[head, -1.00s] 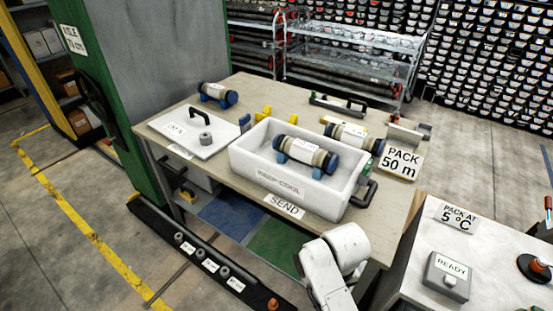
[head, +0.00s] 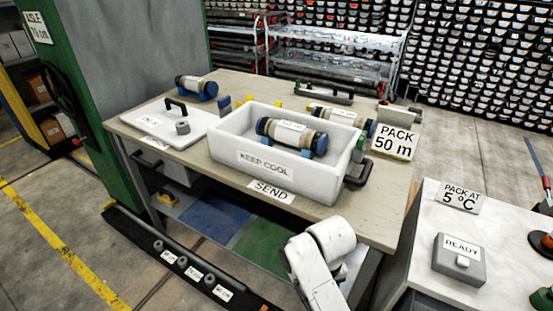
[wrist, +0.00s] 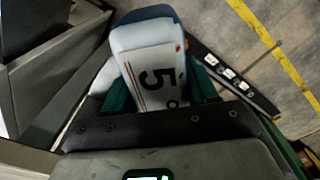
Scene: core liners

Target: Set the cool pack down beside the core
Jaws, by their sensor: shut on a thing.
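The cool pack (wrist: 148,62) is white with a pale blue end and a "5°" label. It shows in the wrist view, held between the green fingers of my gripper (wrist: 160,88), which is shut on it. In the head view only my white arm shows at the bottom; the gripper and pack are out of sight. A core (head: 291,136) with dark blue ends and a paper label lies on blue supports inside the white KEEP COOL box (head: 265,169) on the bench. There is open space inside the box around the core.
Another core (head: 196,86) lies at the bench's back left, and one (head: 333,115) lies behind the box. The white lid (head: 150,124) with a black handle rests left of the box. A white-topped table (head: 420,240) with a READY button box (head: 459,262) stands at right.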

